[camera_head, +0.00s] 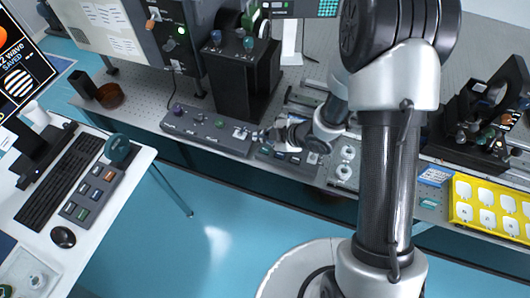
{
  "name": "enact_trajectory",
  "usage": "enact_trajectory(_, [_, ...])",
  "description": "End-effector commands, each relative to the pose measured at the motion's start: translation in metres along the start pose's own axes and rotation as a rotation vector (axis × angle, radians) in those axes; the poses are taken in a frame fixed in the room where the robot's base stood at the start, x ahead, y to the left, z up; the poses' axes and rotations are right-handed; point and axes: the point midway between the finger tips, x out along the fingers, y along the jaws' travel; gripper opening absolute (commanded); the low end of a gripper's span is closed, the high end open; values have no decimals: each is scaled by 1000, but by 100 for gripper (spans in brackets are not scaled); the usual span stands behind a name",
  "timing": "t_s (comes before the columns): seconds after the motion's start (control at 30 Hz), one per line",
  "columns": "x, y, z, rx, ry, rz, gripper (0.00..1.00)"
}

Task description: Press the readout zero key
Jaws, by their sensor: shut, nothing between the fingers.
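My gripper (262,135) is at the middle of the camera_head view, at the front edge of the optical table. It is shut and holds nothing. Its fingertips point left, over or just above the right end of a long grey control box (190,127) with knobs and a pale switch (240,133). A second grey box (286,158) with small keys and a pale square lies below the gripper, partly hidden by it. A readout with a green keypad (328,7) is cut off at the top edge. I cannot tell which key is the zero key, or whether the fingertips touch anything.
A black block with knobs (240,75) stands behind the gripper. Optics mounts (485,130) and a yellow tray (493,205) are at the right. A white desk (125,180) with a keyboard (62,180) and mouse (63,237) is at the left. Blue floor lies between.

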Motion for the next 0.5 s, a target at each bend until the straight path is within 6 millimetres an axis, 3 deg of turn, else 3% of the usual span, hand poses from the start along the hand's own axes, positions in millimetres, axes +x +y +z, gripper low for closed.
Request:
enact_trajectory(0.2, [24,-17,17,1,0,1,0])
enact_trajectory(0.5, [27,-19,20,1,0,1,0])
